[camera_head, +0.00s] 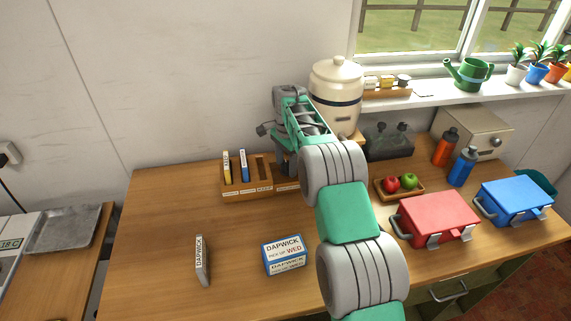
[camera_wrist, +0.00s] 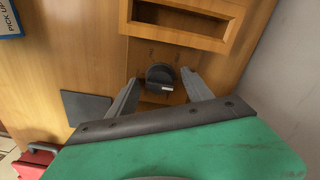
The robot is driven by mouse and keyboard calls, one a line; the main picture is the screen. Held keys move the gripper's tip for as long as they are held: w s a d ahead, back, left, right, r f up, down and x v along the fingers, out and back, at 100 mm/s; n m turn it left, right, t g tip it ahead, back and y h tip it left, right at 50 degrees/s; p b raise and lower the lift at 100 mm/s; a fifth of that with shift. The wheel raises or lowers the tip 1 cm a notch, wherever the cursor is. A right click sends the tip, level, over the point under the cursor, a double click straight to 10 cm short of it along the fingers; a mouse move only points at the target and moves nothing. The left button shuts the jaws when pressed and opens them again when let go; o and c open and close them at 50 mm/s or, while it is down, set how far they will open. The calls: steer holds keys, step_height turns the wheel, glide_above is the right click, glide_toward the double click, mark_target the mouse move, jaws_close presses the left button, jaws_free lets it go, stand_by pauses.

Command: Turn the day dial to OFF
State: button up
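A small dark round dial (camera_wrist: 160,74) with a raised grip and a pale mark sits on a wooden face in the wrist view. Faint small markings lie around it, too small to read, so I cannot tell its setting. My gripper (camera_wrist: 160,80) is open, with one finger on each side of the dial and a visible gap to each. In the head view my gripper (camera_head: 284,166) points down at the right end of the wooden rack (camera_head: 234,193), and the dial is hidden there behind my arm.
The rack's open slot (camera_wrist: 183,20) lies just beyond the dial. A yellow book (camera_head: 227,168) and a blue book (camera_head: 244,166) stand in the rack. A cream crock (camera_head: 336,85) stands close behind my arm. A DAPWICK box (camera_head: 284,256) and red lunchbox (camera_head: 437,214) are nearer.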

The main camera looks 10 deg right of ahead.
mark_target(286, 163)
step_height(286, 163, up, 8)
steer(key=shift+f+b, duration=0.1)
steer(key=shift+b, duration=0.55)
steer(key=s+r+n+t, duration=0.1)
steer(key=s+r+n, duration=0.35)
steer(key=s, duration=0.35)
steer(key=s+r+n+t, duration=0.1)
steer(key=s+r+n, duration=0.2)
steer(key=s+r, duration=0.4)
steer(key=s+f+n+t, duration=0.1)
steer(key=s+f+n, duration=0.2)
steer(key=s, duration=0.6)
steer(key=s+f+n+t, duration=0.1)
steer(key=s+f+n, duration=0.2)
steer(key=s, duration=0.7)
steer(key=shift+s+a+f, duration=0.2)
steer(key=shift+a+f, duration=0.05)
steer(key=shift+f, duration=0.7)
